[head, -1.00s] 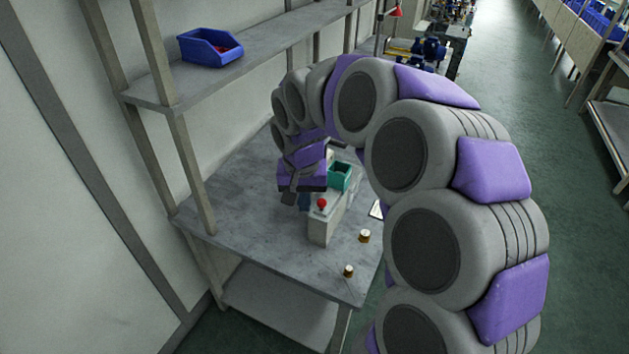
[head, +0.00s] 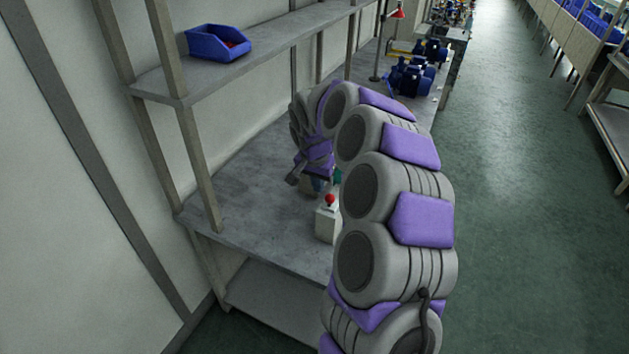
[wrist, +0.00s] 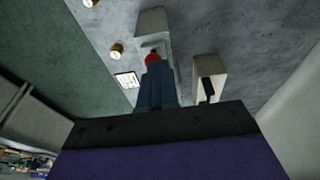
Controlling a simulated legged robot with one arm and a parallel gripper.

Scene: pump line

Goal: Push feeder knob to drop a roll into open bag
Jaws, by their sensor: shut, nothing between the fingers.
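In the wrist view the knob (wrist: 153,58) shows just beyond the tips of my gripper (wrist: 154,68). My gripper (head: 318,188) is shut and empty, its dark bluish fingers pointing down beside the knob. I cannot tell whether they touch it. I cannot make out a bag or a roll.
Brass-coloured pieces (wrist: 117,51) and a white card (wrist: 126,80) lie beside the feeder, hidden by my arm in the head view. A blue bin (head: 217,43) sits on the shelf above. Shelf posts (head: 203,170) stand at left. The table's left part is bare.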

